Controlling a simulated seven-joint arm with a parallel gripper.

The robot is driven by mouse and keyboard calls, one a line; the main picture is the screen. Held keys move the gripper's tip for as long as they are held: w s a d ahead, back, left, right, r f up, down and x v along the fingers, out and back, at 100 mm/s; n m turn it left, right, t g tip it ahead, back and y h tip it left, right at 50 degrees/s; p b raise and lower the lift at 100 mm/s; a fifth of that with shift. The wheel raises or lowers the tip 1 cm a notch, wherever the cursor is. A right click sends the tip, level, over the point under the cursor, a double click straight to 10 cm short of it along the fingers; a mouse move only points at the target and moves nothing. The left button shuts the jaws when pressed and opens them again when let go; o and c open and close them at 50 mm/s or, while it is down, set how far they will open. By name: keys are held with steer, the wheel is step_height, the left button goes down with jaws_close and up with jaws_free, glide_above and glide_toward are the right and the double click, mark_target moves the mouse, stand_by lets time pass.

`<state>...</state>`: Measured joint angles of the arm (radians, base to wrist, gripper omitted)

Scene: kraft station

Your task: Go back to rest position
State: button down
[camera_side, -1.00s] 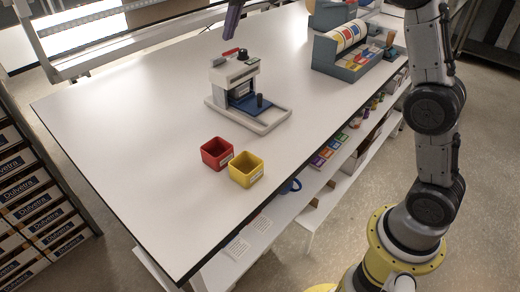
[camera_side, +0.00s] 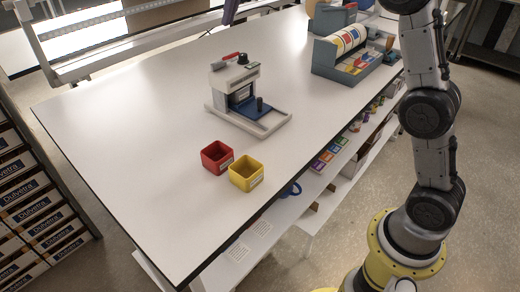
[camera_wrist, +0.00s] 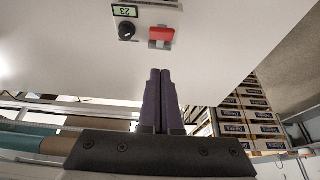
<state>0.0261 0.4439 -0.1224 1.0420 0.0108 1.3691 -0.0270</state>
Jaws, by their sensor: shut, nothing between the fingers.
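My gripper (camera_wrist: 160,72) shows in the wrist view with its two purple fingers pressed together and nothing between them. In the side view only a bit of a purple finger (camera_side: 230,12) shows at the top edge, above and apart from the white machine (camera_side: 234,82). This machine stands on the table, with a red lever (camera_side: 230,56) on top and a blue plate (camera_side: 255,108) on its base. In the wrist view a light panel carries a red switch (camera_wrist: 161,34), a black knob (camera_wrist: 127,30) and a green label. The rest of my gripper is out of the side view.
A red bin (camera_side: 216,157) and a yellow bin (camera_side: 246,173), both looking empty, stand near the front edge of the white table (camera_side: 130,130). A grey rack with coloured rolls (camera_side: 352,52) is at the back right. The table's left half is clear.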

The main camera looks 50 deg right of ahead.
steer(key=s+r+t, duration=0.1)
steer(key=s+r, duration=0.3)
steer(key=r, duration=0.1)
steer(key=s+a, duration=0.1)
steer(key=s, duration=1.6)
steer(key=s+f, duration=1.5)
steer(key=f, duration=0.4)
steer(key=shift+s+f, duration=0.35)
steer(key=shift+a, duration=0.1)
